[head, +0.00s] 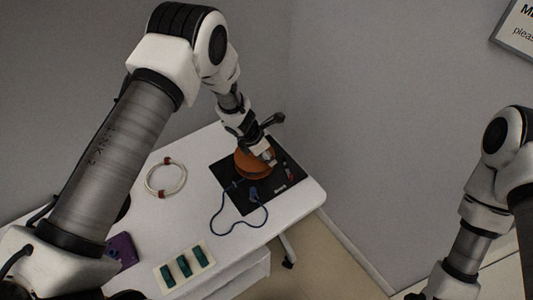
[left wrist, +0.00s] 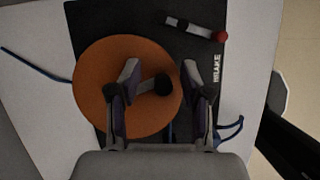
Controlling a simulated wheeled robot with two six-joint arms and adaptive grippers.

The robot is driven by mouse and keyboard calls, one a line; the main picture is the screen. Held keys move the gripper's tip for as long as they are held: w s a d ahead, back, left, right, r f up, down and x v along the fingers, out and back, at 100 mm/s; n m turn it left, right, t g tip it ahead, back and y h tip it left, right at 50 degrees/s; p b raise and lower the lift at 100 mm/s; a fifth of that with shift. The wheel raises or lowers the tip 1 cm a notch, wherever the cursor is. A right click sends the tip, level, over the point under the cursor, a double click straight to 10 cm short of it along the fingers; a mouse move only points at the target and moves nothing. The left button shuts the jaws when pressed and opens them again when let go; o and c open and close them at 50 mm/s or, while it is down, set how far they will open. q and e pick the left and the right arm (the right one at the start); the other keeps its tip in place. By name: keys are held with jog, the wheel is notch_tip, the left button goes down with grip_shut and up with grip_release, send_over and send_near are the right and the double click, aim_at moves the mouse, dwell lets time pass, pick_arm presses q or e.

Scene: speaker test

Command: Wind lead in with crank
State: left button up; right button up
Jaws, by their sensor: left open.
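An orange round reel (head: 243,166) sits on a black base plate (head: 238,203) at the table's right end; the reel also shows in the left wrist view (left wrist: 100,110). A crank with a dark round knob (left wrist: 162,84) lies over the reel. A blue lead (head: 237,233) runs from the reel in a loose loop over the plate and table. My left gripper (left wrist: 160,70) is open above the reel, with the knob showing between its fingers; I cannot tell whether they touch it. In the head view my left gripper (head: 266,157) hides part of the reel. My right gripper is out of view.
A red-tipped lever (left wrist: 220,36) beside the word "BRAKE" is on the plate. A pale cable coil (head: 165,177), a purple object (head: 122,250) and a white tray (head: 168,280) with teal blocks are on the white table (head: 200,150). Walls stand behind the table.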

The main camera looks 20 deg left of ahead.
pick_arm(q)
jog(key=shift+s+r, duration=0.2)
jog(key=shift+s, duration=0.15)
jog(key=shift+c, duration=1.2)
jog(key=shift+s+r, duration=0.1)
jog(key=shift+s, duration=0.05)
grip_shut()
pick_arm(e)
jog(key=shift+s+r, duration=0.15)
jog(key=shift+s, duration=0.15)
pick_arm(q)
jog(key=shift+f, duration=0.2)
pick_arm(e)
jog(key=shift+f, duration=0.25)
